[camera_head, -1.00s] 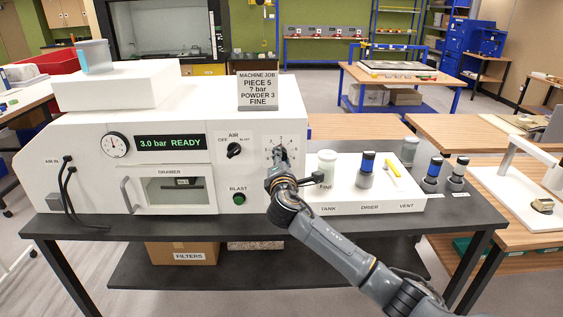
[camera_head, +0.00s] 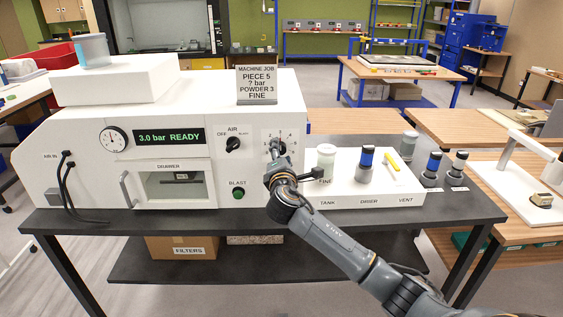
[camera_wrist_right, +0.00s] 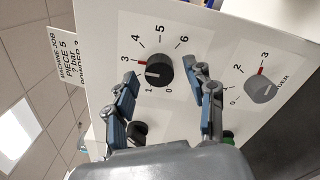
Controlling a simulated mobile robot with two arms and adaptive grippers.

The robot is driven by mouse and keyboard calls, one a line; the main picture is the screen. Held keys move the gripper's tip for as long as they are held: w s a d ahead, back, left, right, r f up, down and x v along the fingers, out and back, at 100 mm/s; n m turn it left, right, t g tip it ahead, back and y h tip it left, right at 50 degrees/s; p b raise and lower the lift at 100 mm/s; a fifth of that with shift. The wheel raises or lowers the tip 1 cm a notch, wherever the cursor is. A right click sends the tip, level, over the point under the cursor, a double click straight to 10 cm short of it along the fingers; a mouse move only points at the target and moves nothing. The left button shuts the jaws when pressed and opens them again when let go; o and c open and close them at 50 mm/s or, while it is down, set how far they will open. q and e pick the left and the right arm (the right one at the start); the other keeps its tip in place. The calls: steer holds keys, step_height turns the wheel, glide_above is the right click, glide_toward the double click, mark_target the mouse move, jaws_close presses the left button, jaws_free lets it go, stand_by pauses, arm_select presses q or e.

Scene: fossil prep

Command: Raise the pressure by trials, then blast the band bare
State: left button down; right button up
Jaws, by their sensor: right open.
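The blasting machine (camera_head: 180,112) stands on the dark bench, and its display (camera_head: 170,137) reads 3.0 bar READY. My right gripper (camera_wrist_right: 160,76) is open, with one finger on each side of the black pressure knob (camera_wrist_right: 158,70). I cannot tell whether the fingers touch it. The knob's scale has a red tick near 3. In the head view the right gripper (camera_head: 277,150) covers part of that dial. The AIR switch (camera_head: 233,145) and green BLAST button (camera_head: 238,194) are to its left. A dark piece (camera_head: 182,177) shows behind the drawer window. My left gripper is out of view.
A job card (camera_head: 257,85) reads PIECE 5, ? bar, POWDER 3 FINE. The grey powder knob (camera_wrist_right: 262,87) is beside the pressure knob. A white panel (camera_head: 330,195) with jars and a yellow-handled valve (camera_head: 392,161) stands to the right. A round gauge (camera_head: 113,139) is at left.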

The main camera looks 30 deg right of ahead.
steer(key=v, duration=1.1)
steer(key=shift+s, duration=0.25)
stand_by(0.7)
jaws_close()
stand_by(1.2)
